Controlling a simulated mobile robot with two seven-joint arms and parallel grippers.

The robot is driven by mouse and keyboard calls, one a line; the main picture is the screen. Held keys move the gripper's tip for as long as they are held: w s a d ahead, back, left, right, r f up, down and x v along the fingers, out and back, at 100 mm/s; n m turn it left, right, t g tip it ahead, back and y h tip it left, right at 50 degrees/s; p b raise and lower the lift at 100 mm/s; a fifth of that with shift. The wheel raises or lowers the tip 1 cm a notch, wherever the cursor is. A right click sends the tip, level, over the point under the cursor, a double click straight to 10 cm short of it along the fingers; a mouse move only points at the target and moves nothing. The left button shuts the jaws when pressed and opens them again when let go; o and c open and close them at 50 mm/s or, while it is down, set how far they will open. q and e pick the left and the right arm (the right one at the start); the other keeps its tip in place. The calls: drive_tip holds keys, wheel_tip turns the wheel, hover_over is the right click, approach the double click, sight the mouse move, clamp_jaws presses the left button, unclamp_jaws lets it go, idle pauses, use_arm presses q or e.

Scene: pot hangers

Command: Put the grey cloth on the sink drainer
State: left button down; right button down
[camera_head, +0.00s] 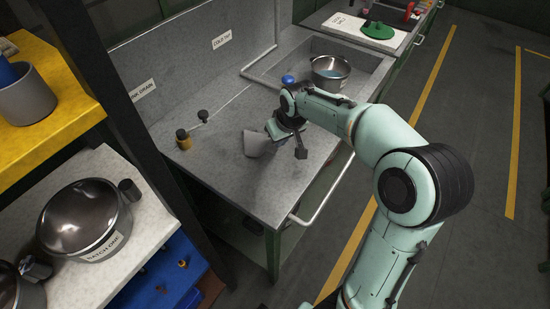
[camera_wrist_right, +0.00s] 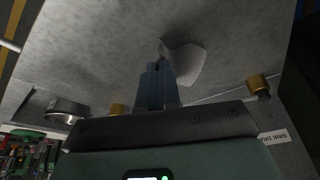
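The grey cloth (camera_head: 254,145) is a small pale piece at the tips of my right gripper (camera_head: 271,131), over the grey drainer surface (camera_head: 220,160) beside the sink. In the right wrist view, the right gripper (camera_wrist_right: 161,62) has its fingers close together, and the cloth (camera_wrist_right: 190,64) spreads out from their tips. The fingers look shut on its edge. A shadow lies beside the cloth; I cannot tell whether its lower edge touches the surface. My left gripper is not in view.
The sink (camera_head: 345,58) holds a steel pot (camera_head: 330,72). A yellow-black tap knob (camera_head: 183,139) stands at the drainer's back-left edge. A rail (camera_head: 325,190) runs along the front. The drainer's left part is clear.

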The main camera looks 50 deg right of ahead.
drive_tip(key=s+f, duration=0.4)
drive_tip(key=s, duration=0.1)
drive_tip(key=s+f, duration=0.2)
drive_tip(key=s, duration=0.1)
drive_tip(key=shift+d+f, duration=0.25)
drive_tip(key=shift+f, duration=0.1)
drive_tip(key=c, duration=0.9)
unclamp_jaws()
drive_tip(key=shift+d+p+v, duration=0.1)
drive_tip(key=shift+p+v, duration=0.5)
drive_tip(key=shift+v, duration=0.35)
drive_tip(key=shift+d+p+v, duration=0.15)
drive_tip(key=shift+p+v, duration=0.4)
drive_tip(key=shift+v, duration=0.4)
use_arm(q)
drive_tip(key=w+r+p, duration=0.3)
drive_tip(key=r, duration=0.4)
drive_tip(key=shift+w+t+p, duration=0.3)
drive_tip(key=shift+p, duration=0.1)
use_arm(e)
drive_tip(key=v, duration=0.4)
drive_tip(key=d+v, duration=0.1)
drive_tip(key=v, duration=0.2)
drive_tip(key=shift+s, duration=0.35)
